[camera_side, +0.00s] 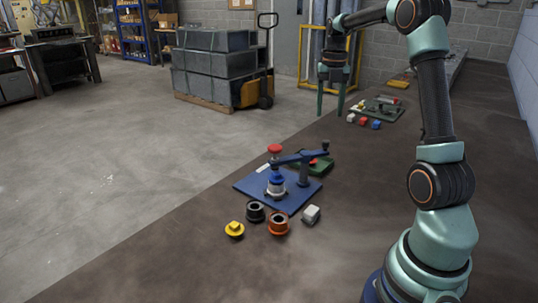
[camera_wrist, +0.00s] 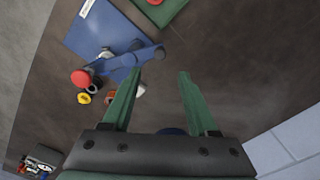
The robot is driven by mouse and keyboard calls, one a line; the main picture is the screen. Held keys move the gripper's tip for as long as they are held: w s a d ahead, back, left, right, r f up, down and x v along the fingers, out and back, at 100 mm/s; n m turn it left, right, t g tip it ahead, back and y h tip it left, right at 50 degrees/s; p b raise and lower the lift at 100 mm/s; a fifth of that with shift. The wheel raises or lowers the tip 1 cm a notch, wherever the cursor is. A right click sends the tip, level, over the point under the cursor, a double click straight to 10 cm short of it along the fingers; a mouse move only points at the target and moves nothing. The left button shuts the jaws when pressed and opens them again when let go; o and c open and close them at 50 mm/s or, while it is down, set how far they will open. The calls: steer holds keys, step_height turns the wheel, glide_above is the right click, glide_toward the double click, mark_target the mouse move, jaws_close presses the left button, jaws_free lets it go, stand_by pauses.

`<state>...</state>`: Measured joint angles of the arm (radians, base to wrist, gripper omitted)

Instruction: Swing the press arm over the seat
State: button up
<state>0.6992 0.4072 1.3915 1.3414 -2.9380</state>
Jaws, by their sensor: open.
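The press stands on a blue base plate (camera_side: 250,186), with a blue post (camera_side: 303,172) and a blue press arm (camera_side: 292,157). The press arm reaches left from the post to a red knob (camera_side: 274,148). In the side view the knob lines up above the seat (camera_side: 276,187), which shows blue and white; exact alignment is unclear. The wrist view shows the press arm (camera_wrist: 130,61) and red knob (camera_wrist: 81,77) left of my fingers; the seat is not clear there. My gripper (camera_side: 330,116) is open, empty and raised behind the press, apart from it. Its green fingers also show in the wrist view (camera_wrist: 158,76).
In front of the plate lie a black ring (camera_side: 255,211), an orange flanged part (camera_side: 278,223), a yellow part (camera_side: 234,229) and a pale block (camera_side: 311,214). Small coloured blocks (camera_side: 363,121) lie farther back.

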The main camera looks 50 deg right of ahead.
steer(key=shift+r, duration=1.3)
steer(key=c, duration=0.8)
steer(key=shift+s+a+m, duration=0.1)
steer(key=shift+s+m, duration=0.05)
steer(key=shift+m, duration=0.45)
jaws_close()
steer(key=s+a+f+m+t+h, duration=0.1)
steer(key=s+a+m+t, duration=0.2)
steer(key=m, duration=1.3)
steer(key=s+a+f+m+h, duration=0.1)
steer(key=s+a+m+h, duration=0.35)
steer(key=m, duration=1.05)
steer(key=w+d+f+y, duration=0.3)
steer(key=w+d+f, duration=0.2)
steer(key=f, duration=0.4)
steer(key=shift+d+f, duration=0.4)
